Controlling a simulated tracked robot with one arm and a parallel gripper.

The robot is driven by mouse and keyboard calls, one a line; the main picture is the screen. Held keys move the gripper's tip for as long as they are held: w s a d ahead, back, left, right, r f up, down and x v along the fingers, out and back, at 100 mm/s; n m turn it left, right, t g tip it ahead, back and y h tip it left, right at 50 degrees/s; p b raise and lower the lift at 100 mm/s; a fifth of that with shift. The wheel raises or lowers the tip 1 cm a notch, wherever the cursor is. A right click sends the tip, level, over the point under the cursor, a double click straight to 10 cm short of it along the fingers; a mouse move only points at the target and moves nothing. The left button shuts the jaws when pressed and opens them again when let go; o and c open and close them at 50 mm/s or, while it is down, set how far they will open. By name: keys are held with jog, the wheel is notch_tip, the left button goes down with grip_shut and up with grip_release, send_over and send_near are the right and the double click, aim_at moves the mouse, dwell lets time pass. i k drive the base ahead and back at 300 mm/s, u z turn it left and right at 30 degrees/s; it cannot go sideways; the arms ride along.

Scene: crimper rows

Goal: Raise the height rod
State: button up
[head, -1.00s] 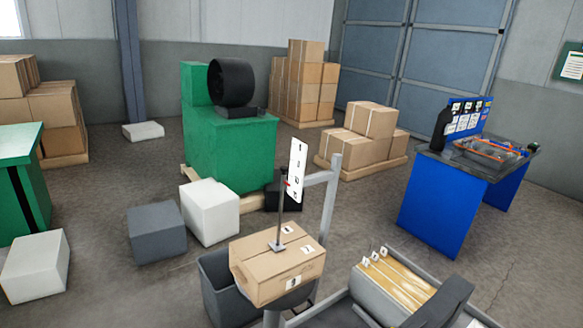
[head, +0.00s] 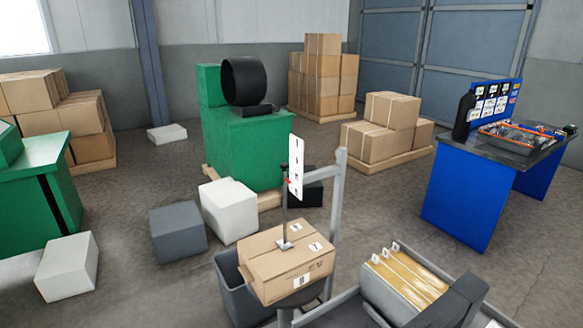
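The height rod (head: 285,212) is a thin dark upright rod in the middle of the head view. A grey post with a side arm (head: 337,200) stands just right of the card. The box sits on a dark round support (head: 303,297). My gripper is not in view, so its state is hidden.
A grey bin (head: 233,280) stands beside and below the box. A tray of tan sheets with numbered tabs (head: 405,280) is at lower right. A green machine (head: 245,150), a blue workbench (head: 460,200) and stacked boxes stand behind. Pale and grey blocks (head: 178,232) lie on the floor at left.

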aim_at(283, 243)
jog(key=u, duration=0.5)
jog(key=k, duration=1.25)
jog(key=u, duration=0.9)
jog(key=i, duration=3.75)
jog(key=z, duration=1.15)
jog(key=i, duration=1.15)
jog(key=z, duration=1)
jog(key=i, duration=0.5)
jog(key=z, duration=0.2)
